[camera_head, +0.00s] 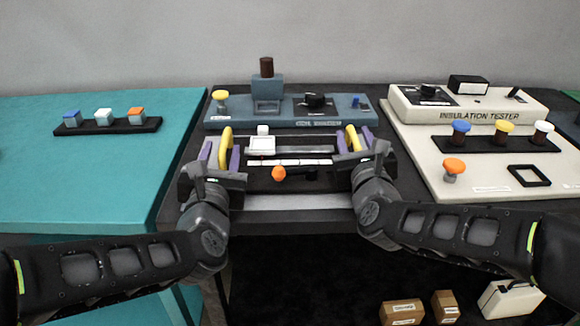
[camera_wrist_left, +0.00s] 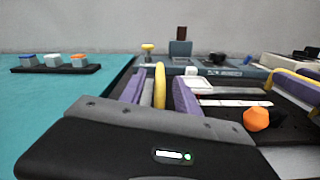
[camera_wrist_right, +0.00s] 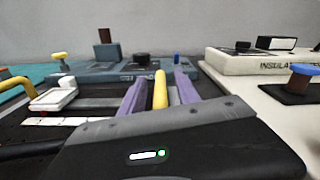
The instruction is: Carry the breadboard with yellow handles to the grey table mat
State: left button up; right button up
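The breadboard (camera_head: 300,186) is a dark board on the middle table, with an orange knob, a white block and pale strips. It has an upright yellow handle at its left end (camera_head: 225,150) and another at its right end (camera_head: 353,138). My left gripper (camera_head: 220,157) has its purple fingers on either side of the left handle, with gaps showing. My right gripper (camera_head: 355,144) straddles the right handle likewise, fingers apart. A light grey strip (camera_head: 300,203) lies in front of the board; I cannot tell whether it is the grey mat.
A blue-grey device (camera_head: 230,113) stands close behind the breadboard. A teal table (camera_head: 85,190) at left holds a black rack of small cubes (camera_head: 108,127). At right, an insulation tester (camera_head: 480,115) and coloured knobs occupy a cream surface. Boxes (camera_head: 402,312) lie on the floor.

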pick_arm(q)
jog(key=s, duration=0.5)
jog(key=shift+s+d, duration=0.1)
jog(key=shift+s, duration=0.3)
pick_arm(e)
jog(key=s, duration=0.7)
jog(key=shift+s+d, duration=0.15)
jog(key=shift+s, duration=0.15)
